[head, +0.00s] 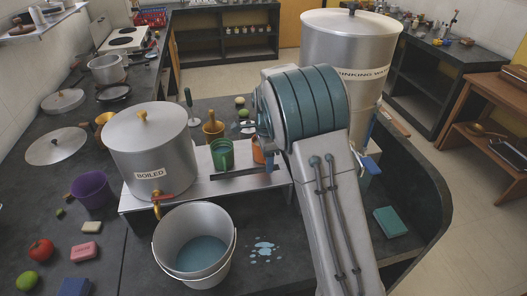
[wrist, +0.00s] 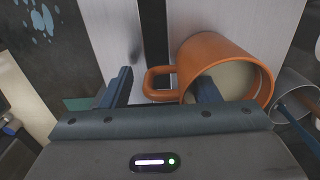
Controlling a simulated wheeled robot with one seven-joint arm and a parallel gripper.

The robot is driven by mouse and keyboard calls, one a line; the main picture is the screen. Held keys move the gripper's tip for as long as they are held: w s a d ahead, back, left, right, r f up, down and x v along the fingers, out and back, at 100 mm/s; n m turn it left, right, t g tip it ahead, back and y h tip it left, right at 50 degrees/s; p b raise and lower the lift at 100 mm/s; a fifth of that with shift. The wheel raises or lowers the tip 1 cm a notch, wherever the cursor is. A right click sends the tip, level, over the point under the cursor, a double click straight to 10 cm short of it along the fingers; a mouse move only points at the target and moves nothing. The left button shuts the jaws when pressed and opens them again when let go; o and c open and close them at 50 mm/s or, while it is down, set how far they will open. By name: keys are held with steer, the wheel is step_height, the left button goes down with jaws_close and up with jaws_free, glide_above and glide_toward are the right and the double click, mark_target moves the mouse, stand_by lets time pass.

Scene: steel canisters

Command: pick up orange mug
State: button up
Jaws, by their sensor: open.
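The orange mug (head: 257,151) stands at the right part of the raised metal shelf in the head view, mostly hidden behind my arm. In the wrist view the orange mug (wrist: 214,50) is large and close, with its pale inside showing and its handle pointing left. My gripper (wrist: 163,82) is open. The handle lies between its two blue fingers. The left finger is clear of the mug, and the right finger overlaps the mug's opening; I cannot tell whether it is inside the rim or touches it.
A green mug (head: 222,154) stands left of the orange one on the shelf (head: 195,187). A steel canister marked BOILED (head: 150,150) stands at its left end. A large drinking-water canister (head: 345,50) rises behind my arm. A steel bucket (head: 195,245) stands in front, beside spilled blue drops.

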steer(key=c, duration=1.1)
steer(key=shift+r, duration=0.15)
